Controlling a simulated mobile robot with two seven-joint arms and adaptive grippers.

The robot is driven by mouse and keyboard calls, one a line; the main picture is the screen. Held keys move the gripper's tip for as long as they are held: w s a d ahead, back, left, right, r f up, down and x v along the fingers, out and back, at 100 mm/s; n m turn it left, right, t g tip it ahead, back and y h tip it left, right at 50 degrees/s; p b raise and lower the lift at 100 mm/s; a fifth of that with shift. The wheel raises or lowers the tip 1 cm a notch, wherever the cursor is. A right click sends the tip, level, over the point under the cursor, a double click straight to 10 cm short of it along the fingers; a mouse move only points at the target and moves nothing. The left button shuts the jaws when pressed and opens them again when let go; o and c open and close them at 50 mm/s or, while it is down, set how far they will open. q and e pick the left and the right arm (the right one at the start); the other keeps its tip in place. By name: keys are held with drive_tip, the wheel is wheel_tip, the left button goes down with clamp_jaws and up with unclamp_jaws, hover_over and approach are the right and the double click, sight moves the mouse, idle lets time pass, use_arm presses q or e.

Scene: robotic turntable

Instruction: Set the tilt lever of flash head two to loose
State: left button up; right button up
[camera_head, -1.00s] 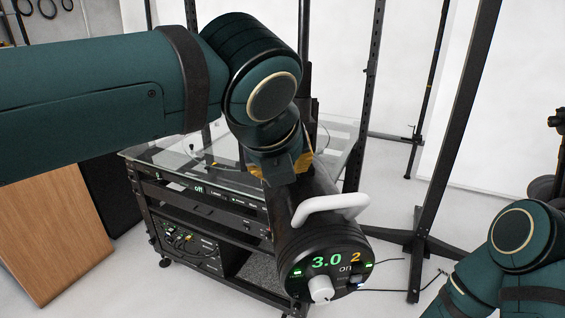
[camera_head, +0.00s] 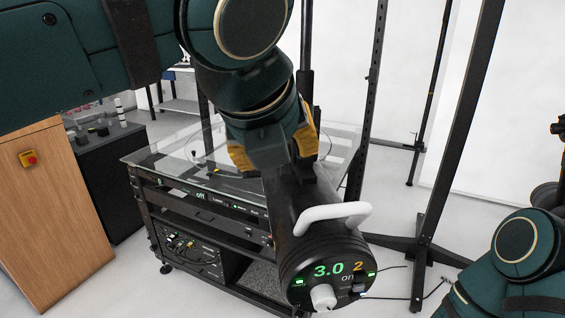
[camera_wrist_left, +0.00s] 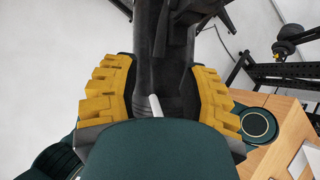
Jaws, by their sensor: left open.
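Flash head two (camera_head: 305,240) is a black cylinder with a front panel that reads 3.0, 2 and on. A white looped handle (camera_head: 330,213) stands on its top, and a white knob (camera_head: 323,297) is on the panel. My left gripper (camera_head: 276,146) is open at the rear of the head, its yellow fingers on either side. In the left wrist view, the open fingers (camera_wrist_left: 160,98) flank the black body (camera_wrist_left: 155,60), and a thin pale lever (camera_wrist_left: 156,106) shows between them, partly hidden by my gripper's housing. I cannot tell whether a finger touches anything. My right gripper is out of view.
A glass-topped black rack (camera_head: 175,152) stands behind the flash head. Black upright posts (camera_head: 457,130) rise to the right. A wooden cabinet (camera_head: 45,215) with a red button is at the left.

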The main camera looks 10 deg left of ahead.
use_arm(q)
drive_tip(key=shift+v, duration=2.25)
drive_tip(key=shift+w+a, duration=0.1)
drive_tip(key=shift+a, duration=0.05)
drive_tip(key=c, duration=0.6)
drive_tip(key=a+n+g+p, duration=0.1)
drive_tip(key=n+p, duration=0.1)
drive_tip(key=w+a+r+n+g+p, duration=0.1)
drive_tip(key=n, duration=0.1)
drive_tip(key=w+a+n+g+h+p, duration=0.1)
drive_tip(key=n+p, duration=0.1)
drive_tip(key=shift+a+r+n+p, duration=0.15)
drive_tip(key=shift+a+n+p, duration=0.05)
drive_tip(key=shift+n+p, duration=0.2)
clamp_jaws()
drive_tip(key=w+a+r+n+g+h+p, duration=0.2)
drive_tip(key=a+r+n+g+h+p, duration=0.15)
drive_tip(key=n+p, duration=0.45)
drive_tip(key=d+f+n+b, duration=0.1)
drive_tip(key=d+f, duration=0.1)
drive_tip(key=f, duration=0.2)
drive_tip(key=w+d+f+n+b, duration=0.1)
drive_tip(key=d+f, duration=0.1)
drive_tip(key=f, duration=0.2)
drive_tip(key=w+d+f+n+b, duration=0.1)
drive_tip(key=d+f+b, duration=0.1)
drive_tip(key=f, duration=0.2)
drive_tip(key=shift+w+f+t+h, duration=0.1)
drive_tip(key=shift+f+t+h, duration=0.15)
drive_tip(key=shift+t, duration=0.1)
